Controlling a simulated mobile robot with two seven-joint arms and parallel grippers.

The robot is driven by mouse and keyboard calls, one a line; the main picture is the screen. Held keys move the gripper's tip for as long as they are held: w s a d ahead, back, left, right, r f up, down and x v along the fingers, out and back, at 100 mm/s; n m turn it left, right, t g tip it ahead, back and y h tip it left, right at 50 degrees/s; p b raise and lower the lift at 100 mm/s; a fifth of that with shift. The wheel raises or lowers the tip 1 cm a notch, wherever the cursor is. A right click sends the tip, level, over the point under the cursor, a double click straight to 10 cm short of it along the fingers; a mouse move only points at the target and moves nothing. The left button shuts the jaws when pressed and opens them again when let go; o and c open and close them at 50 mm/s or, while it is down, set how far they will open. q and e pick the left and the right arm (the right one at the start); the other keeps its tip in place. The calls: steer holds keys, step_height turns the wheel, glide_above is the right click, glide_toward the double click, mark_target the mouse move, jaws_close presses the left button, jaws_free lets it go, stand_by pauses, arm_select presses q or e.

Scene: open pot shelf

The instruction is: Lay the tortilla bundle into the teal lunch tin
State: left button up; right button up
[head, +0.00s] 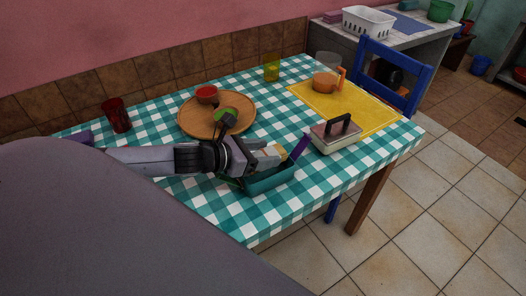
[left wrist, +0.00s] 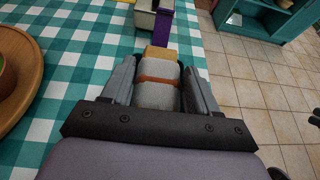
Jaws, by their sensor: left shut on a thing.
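My left gripper (head: 262,155) is shut on the tortilla bundle (head: 272,151), a pale roll. In the left wrist view the bundle (left wrist: 156,95) is grey with an orange-brown band and a yellowish far end, between the two fingers of the gripper (left wrist: 158,80). The teal lunch tin (head: 270,182) is on the checked table, just below the gripper and bundle in the head view. The gripper covers part of the tin, and its inside is mostly hidden. I cannot tell whether the bundle touches the tin. My right gripper is not in view.
A cream and red box with a black handle (head: 335,134) is to the right. The table's front edge is near the tin.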

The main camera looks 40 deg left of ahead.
arm_select(q)
steer(key=o, duration=1.3)
steer(key=shift+r+p, duration=2.4)
steer(key=shift+r, duration=7.65)
